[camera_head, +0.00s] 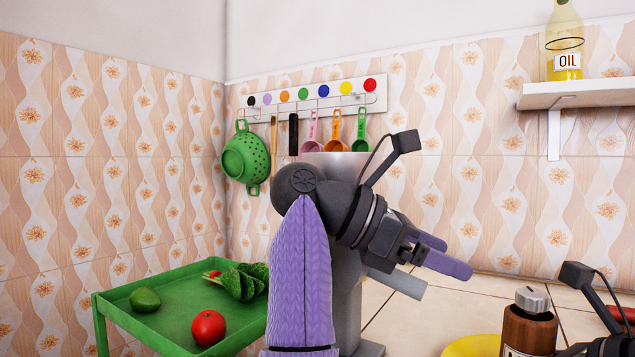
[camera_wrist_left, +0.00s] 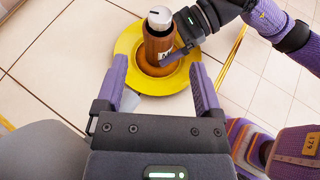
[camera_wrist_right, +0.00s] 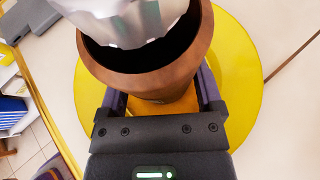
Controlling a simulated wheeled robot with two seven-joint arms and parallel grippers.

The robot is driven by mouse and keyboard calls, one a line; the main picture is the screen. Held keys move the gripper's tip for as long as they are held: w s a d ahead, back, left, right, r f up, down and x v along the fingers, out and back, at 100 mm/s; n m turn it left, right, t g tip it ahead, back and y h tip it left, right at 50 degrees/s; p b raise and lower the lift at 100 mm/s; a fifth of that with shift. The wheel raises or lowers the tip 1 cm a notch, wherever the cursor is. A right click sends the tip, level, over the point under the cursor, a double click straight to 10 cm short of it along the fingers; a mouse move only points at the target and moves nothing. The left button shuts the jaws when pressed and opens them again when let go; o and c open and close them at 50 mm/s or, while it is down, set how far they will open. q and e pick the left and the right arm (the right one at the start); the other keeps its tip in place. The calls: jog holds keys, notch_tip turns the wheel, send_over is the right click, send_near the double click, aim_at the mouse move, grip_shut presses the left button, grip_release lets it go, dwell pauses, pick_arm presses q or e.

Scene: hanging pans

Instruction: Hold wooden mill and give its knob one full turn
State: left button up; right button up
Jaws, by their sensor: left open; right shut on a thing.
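The wooden mill (camera_head: 527,332) is a brown cylinder topped by a silver knob (camera_head: 532,298). It stands roughly upright over the yellow plate (camera_wrist_left: 127,45) in the left wrist view. My right gripper (camera_wrist_right: 162,92) is shut around the mill's body, below the knob; the knob (camera_wrist_right: 125,20) fills the top of that view. My left gripper (camera_head: 450,255) is open and empty, left of the mill and above it in the head view. In the left wrist view the mill (camera_wrist_left: 160,45) lies beyond the open fingers, apart from them. Whether the mill's base touches the plate is unclear.
A green tray (camera_head: 155,325) at left holds a tomato (camera_head: 208,327), an avocado (camera_head: 146,299) and leafy greens. A green colander (camera_head: 246,158) and utensils hang on a wall rack. An oil bottle (camera_head: 565,45) stands on a shelf. Tiled counter around the plate is clear.

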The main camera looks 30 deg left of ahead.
aim_at(531, 293)
pick_arm(q)
jog(key=shift+n, duration=0.4)
jog(key=x, duration=1.2)
jog(key=shift+d+f, duration=0.1)
jog(key=shift+d, duration=0.05)
jog(key=shift+s+n+t+y, duration=0.15)
jog(key=shift+n+t+y, duration=0.55)
jog(key=shift+n+t, duration=0.45)
jog(key=s+a+r+t+h, duration=0.2)
jog(key=s+a+r+t, duration=0.4)
jog(key=s+a+r, duration=0.9)
jog(key=w+a+r+n+t+y, duration=0.2)
jog(key=a+t+y, duration=0.1)
jog(key=a, duration=0.4)
jog(key=shift+w+a+n+y, duration=0.25)
jog(key=shift+w+n+y, duration=0.05)
jog(key=shift+n, duration=0.05)
